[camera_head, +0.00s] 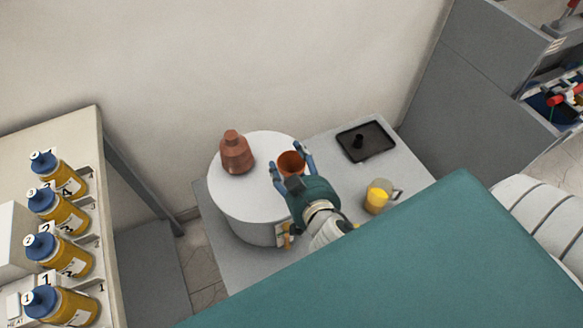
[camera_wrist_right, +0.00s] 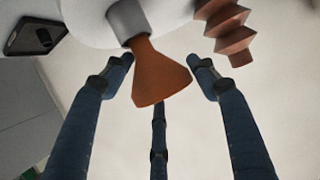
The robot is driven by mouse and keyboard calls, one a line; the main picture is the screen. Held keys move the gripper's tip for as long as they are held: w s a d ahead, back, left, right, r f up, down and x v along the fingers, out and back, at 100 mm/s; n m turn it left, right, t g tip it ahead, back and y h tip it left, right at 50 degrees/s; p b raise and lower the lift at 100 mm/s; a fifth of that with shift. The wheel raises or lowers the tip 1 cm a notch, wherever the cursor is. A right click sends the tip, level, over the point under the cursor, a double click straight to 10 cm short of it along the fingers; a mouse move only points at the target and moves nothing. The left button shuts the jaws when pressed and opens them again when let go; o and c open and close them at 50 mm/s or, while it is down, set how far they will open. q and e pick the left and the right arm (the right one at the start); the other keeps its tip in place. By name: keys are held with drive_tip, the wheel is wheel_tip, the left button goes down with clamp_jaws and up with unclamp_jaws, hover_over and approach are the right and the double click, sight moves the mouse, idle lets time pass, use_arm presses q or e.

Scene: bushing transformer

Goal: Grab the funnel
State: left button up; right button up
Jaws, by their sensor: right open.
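The orange-brown funnel (camera_head: 290,163) is at the right part of the round white drum top in the head view. In the right wrist view the funnel (camera_wrist_right: 160,75) shows its wide mouth towards the camera, with its narrow end at a short grey cylinder (camera_wrist_right: 128,18). My right gripper (camera_head: 287,160) has its blue fingers spread on either side of the funnel. In the wrist view the gripper (camera_wrist_right: 162,68) is open, with a third finger below the funnel and gaps at both sides. My left gripper is not in view.
A ribbed brown bushing (camera_head: 236,153) stands on the white drum (camera_head: 240,205), left of the funnel. A black tray (camera_head: 366,141) and a yellow-filled jug (camera_head: 377,197) are on the grey platform (camera_head: 405,170) to the right. Several blue-capped bottles (camera_head: 60,215) line the left shelf.

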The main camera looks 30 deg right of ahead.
drive_tip(key=shift+w+f, duration=0.1)
drive_tip(key=shift+w, duration=0.05)
drive_tip(key=c, duration=0.8)
drive_tip(key=shift+c, duration=0.7)
